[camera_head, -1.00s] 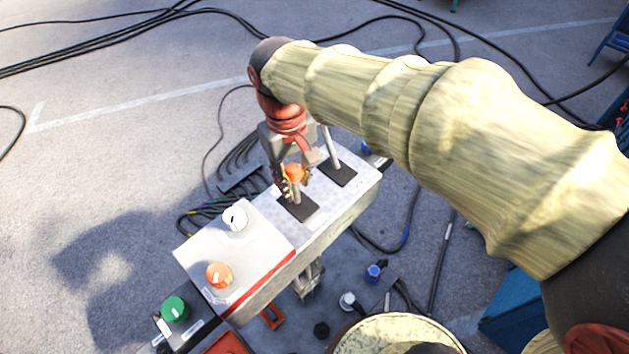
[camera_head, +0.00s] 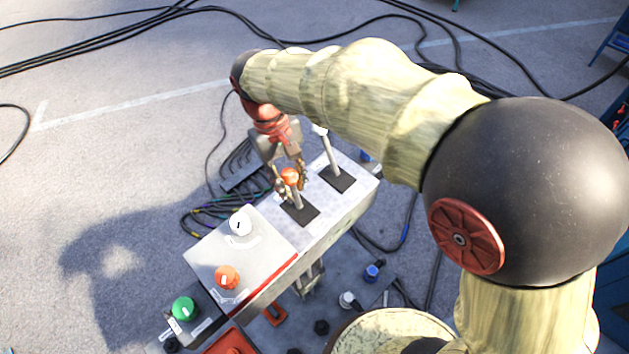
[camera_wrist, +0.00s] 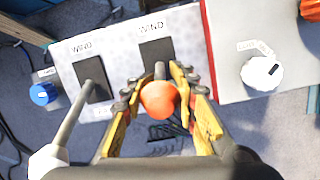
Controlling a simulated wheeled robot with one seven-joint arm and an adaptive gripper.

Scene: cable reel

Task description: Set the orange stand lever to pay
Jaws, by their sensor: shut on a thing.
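The orange-knobbed stand lever (camera_head: 290,176) rises from a dark slot plate on the grey stand box (camera_head: 345,204). In the wrist view its round orange knob (camera_wrist: 159,99) sits between the two yellow fingers. My gripper (camera_head: 291,182) is shut on the lever at its knob; it also shows in the wrist view (camera_wrist: 160,88). In the wrist view the knob is nearer to me than the lever's foot, and a WIND label is at the slot plate's far end. The near end of that plate is hidden by the knob and fingers.
A white-knobbed lever (camera_head: 333,157) stands close beside on its own plate. A panel with a white dial (camera_head: 240,223) and an orange dial (camera_head: 227,277) adjoins the other side. A green knob (camera_head: 184,309) is at the lower left. Black cables (camera_head: 240,165) lie behind.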

